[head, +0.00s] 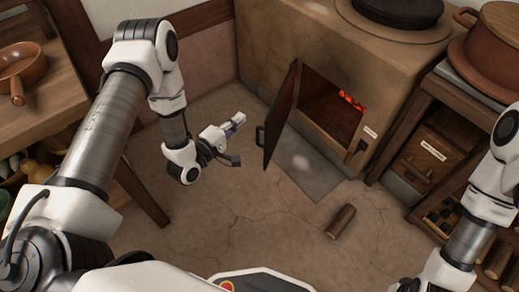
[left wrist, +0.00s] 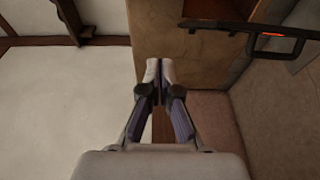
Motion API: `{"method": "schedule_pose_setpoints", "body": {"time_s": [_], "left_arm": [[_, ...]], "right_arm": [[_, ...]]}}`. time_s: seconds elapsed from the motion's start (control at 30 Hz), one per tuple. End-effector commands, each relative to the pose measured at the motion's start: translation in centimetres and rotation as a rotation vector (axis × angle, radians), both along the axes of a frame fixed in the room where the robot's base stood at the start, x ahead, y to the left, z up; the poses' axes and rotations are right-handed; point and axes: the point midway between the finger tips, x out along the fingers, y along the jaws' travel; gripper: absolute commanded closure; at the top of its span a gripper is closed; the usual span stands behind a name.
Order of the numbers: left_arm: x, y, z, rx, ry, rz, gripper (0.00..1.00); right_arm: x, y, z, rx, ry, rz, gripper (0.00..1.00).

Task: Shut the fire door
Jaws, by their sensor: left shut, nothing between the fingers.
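The fire door (head: 283,115) is a dark panel on the front of the clay stove (head: 325,50). It stands wide open, swung out to the left of the firebox opening (head: 330,108), where red embers glow. Its black handle (head: 260,137) sticks out on the door's left face, near the free edge. My left gripper (head: 238,120) is shut and empty, a little left of the handle and apart from it. In the left wrist view the closed fingertips (left wrist: 160,68) show with nothing between them. My right forearm shows at the right, but its gripper is out of frame.
A metal plate (head: 307,168) lies on the floor before the opening. A log (head: 341,221) lies on the floor nearby. A wooden table with a pan (head: 22,65) stands left; a shelf with a drawer (head: 428,160) stands right. The floor around the door is otherwise clear.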

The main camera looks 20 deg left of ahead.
Motion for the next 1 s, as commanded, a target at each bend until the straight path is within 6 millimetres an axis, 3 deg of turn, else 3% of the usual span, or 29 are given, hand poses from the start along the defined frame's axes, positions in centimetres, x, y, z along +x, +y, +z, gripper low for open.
{"method": "schedule_pose_setpoints", "body": {"time_s": [0.03, 0.1, 0.23, 0.47, 0.93, 1.0], "left_arm": [[0.2, 0.9, -5.4, -0.002, -0.016, 0.011, 1.00], [0.4, 2.0, -8.5, -0.001, -0.027, 0.030, 1.00], [0.3, 3.2, -12.1, -0.003, -0.024, 0.057, 1.00], [0.9, 3.2, -12.5, -0.001, -0.022, 0.059, 1.00], [10.0, 1.0, -12.8, 0.001, -0.024, 0.058, 1.00], [10.1, -0.4, -12.9, 0.000, -0.019, 0.055, 1.00]], "right_arm": [[0.0, 0.0, -5.5, 0.000, 0.000, 0.000, 0.60], [0.0, 0.0, -8.6, 0.000, 0.000, 0.000, 0.60], [0.0, 0.0, -12.1, 0.000, 0.000, 0.000, 0.60], [0.0, 0.0, -12.6, 0.000, -0.001, 0.000, 0.60], [0.0, 0.0, -17.0, 0.000, -0.001, -0.001, 0.60], [0.0, 0.0, -17.7, 0.000, -0.002, -0.003, 0.60]]}}
